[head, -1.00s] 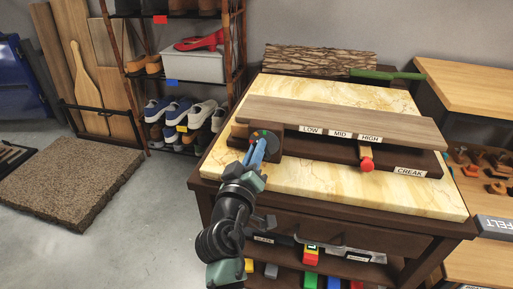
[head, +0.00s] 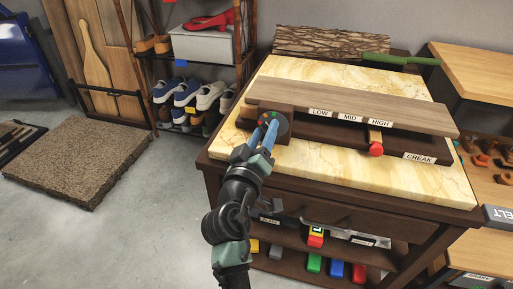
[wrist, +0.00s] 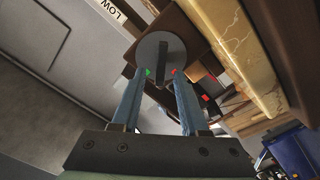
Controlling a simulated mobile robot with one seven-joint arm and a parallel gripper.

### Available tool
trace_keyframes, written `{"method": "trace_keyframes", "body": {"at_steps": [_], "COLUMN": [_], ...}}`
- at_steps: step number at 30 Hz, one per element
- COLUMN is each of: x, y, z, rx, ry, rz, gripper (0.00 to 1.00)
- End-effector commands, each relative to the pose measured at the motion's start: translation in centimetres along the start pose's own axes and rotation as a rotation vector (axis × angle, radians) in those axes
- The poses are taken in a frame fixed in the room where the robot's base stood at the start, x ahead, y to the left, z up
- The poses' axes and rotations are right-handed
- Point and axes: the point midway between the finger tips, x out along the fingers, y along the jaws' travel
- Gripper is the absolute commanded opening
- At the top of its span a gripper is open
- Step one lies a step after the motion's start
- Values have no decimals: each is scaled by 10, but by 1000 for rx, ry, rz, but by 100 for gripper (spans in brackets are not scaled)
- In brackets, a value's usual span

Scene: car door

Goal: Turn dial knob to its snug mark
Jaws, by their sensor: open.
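The dial knob is a grey disc with a raised dark bar across its middle (wrist: 161,58), on the end of a dark wooden block (head: 290,110). In the wrist view a green mark shows near my left finger and red marks near my right finger. The dial also shows in the head view (head: 284,124), partly behind my fingers. My gripper (wrist: 158,82) is open, its two blue fingers pointing at the dial with the bar between them, near their tips. I cannot tell whether they touch it. No snug label is readable.
The block belongs to a wooden fixture with LOW, MID, HIGH labels (head: 350,118) and a red-tipped lever (head: 376,149), on a marble-topped table (head: 320,165). A log and green-handled tool lie behind. A shoe rack (head: 190,95) stands left; shelves with coloured blocks are below.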

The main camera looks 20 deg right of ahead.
Motion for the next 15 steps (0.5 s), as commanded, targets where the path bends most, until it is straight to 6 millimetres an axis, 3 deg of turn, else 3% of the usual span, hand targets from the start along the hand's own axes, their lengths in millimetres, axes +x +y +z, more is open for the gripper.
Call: {"method": "trace_keyframes", "body": {"at_steps": [15], "x": [-100], "y": [-1], "z": [0], "rx": [0], "ry": [0], "rz": [-5], "gripper": [44]}}
